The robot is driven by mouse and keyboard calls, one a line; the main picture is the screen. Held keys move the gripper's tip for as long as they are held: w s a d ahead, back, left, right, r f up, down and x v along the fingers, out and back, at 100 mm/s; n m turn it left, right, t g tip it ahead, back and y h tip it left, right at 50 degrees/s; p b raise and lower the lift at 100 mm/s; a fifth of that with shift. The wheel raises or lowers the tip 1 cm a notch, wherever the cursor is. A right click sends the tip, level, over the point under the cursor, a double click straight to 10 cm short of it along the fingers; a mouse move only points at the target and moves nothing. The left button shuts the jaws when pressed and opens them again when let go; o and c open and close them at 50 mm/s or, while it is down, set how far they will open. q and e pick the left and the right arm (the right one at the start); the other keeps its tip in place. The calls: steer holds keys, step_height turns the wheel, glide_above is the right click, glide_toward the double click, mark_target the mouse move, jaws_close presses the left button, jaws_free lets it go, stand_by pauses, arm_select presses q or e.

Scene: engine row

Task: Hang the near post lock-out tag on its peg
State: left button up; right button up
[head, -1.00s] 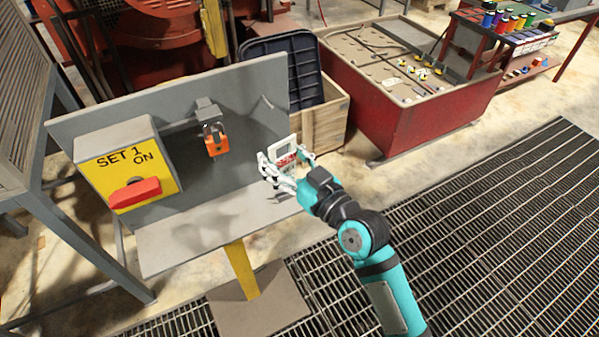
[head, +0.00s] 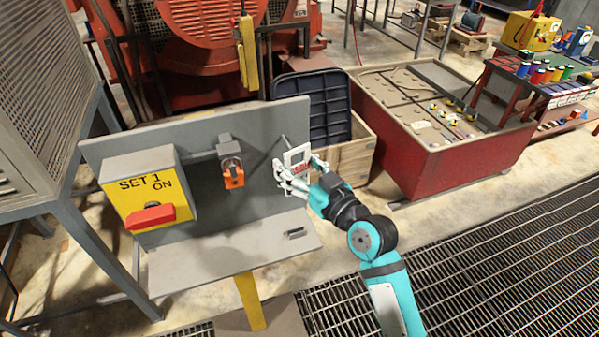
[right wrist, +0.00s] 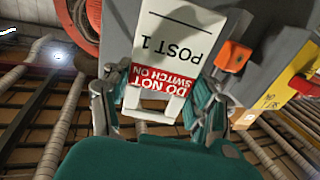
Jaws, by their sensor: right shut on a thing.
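The white lock-out tag (head: 297,155) with a red band is upright in front of the right part of the grey board. In the right wrist view the tag (right wrist: 174,38) appears upside down and reads "POST 1" and "DO NOT SWITCH ON". The thin peg (head: 283,139) sticks out of the board just above and left of the tag. I cannot tell whether they touch. My left gripper is not in view.
On the board (head: 255,190) are a yellow "SET 1 ON" switch box (head: 150,188) with a red handle and an orange padlock (head: 233,176) on a hasp. A small slotted holder (head: 296,232) is on the shelf below. A wooden crate (head: 350,160) stands behind.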

mark_target(279, 147)
steer(key=shift+w+a+f, duration=0.1)
steer(key=shift+w+a, duration=0.15)
steer(key=shift+w, duration=0.25)
steer(key=shift+w+a+b, duration=0.2)
steer(key=shift+w+b, duration=0.3)
steer(key=shift+w, duration=0.25)
steer(key=shift+w+a+f+b, duration=0.1)
steer(key=shift+w+a+b, duration=0.15)
steer(key=shift+w, duration=0.25)
steer(key=shift+w+a+f+b, duration=0.1)
steer(key=shift+w+b, duration=0.1)
steer(key=shift+w, duration=0.25)
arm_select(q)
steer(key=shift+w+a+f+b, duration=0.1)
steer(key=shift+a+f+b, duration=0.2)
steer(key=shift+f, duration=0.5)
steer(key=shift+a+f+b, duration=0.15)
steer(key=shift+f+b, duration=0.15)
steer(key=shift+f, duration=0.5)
arm_select(e)
steer(key=shift+w+a+f, duration=0.15)
steer(key=shift+w+f, duration=0.3)
steer(key=shift+w, duration=0.2)
steer(key=shift+w+a+f, duration=0.1)
steer(key=shift+c, duration=0.2)
steer(key=shift+c, duration=0.9)
steer(key=o, duration=1.3)
